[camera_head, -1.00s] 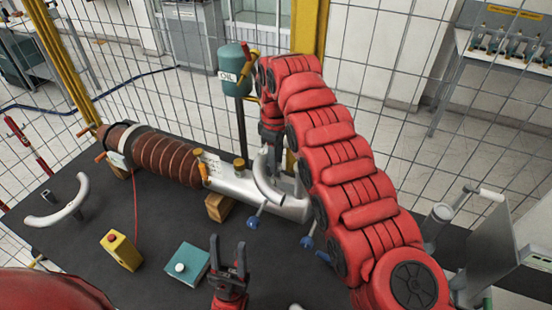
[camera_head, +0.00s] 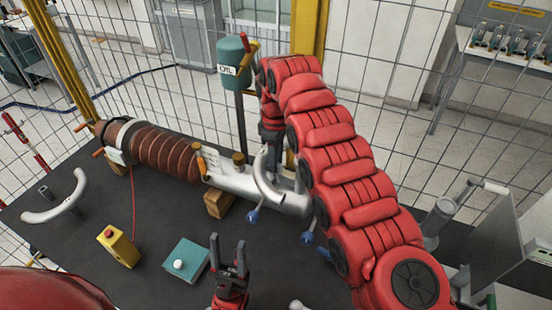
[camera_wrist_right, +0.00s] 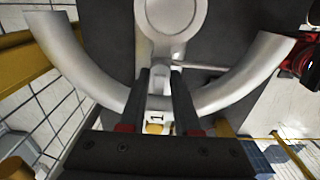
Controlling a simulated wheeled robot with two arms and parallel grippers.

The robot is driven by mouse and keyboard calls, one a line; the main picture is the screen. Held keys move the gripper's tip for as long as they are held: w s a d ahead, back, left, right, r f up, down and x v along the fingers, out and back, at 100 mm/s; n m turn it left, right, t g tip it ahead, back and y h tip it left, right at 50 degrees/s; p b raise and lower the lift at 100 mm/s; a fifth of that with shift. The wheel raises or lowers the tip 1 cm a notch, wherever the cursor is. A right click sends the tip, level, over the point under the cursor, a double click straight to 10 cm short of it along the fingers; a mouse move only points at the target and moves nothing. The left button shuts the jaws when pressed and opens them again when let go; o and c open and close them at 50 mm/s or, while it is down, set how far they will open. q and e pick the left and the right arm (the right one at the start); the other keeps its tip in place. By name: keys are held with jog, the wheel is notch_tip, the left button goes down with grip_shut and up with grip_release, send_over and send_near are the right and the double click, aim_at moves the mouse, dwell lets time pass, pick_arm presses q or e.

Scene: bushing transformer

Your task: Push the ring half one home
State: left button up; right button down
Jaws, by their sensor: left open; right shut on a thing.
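A grey curved ring half (camera_head: 262,180) is up against the metal tube end (camera_head: 297,205) of the brown ribbed bushing. My right gripper (camera_wrist_right: 160,100) is shut on the lug at the middle of this ring half, whose arms (camera_wrist_right: 85,65) curve out to both sides in the right wrist view. A round grey end (camera_wrist_right: 174,14) sits inside the curve, with a gap visible. Whether the ring half is fully seated I cannot tell. My right arm partly hides the area in the head view. My left gripper (camera_head: 228,245) is open and empty over the front of the table.
A second grey curved piece (camera_head: 62,206) lies on the dark table's left. A yellow button box (camera_head: 118,248) and a teal box (camera_head: 186,260) stand near the front. Blue-headed pieces hang by the tube. A teal oil container (camera_head: 232,58) stands behind; a wire fence encloses the back.

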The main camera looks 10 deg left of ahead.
jog(key=shift+f, duration=0.25)
jog(key=c, duration=0.5)
grip_release()
jog(key=shift+r, duration=0.1)
jog(key=shift+c, duration=0.2)
jog(key=shift+r, duration=0.35)
notch_tip(320, 180, up, 11)
jog(key=p, duration=1)
jog(key=shift+r, duration=0.15)
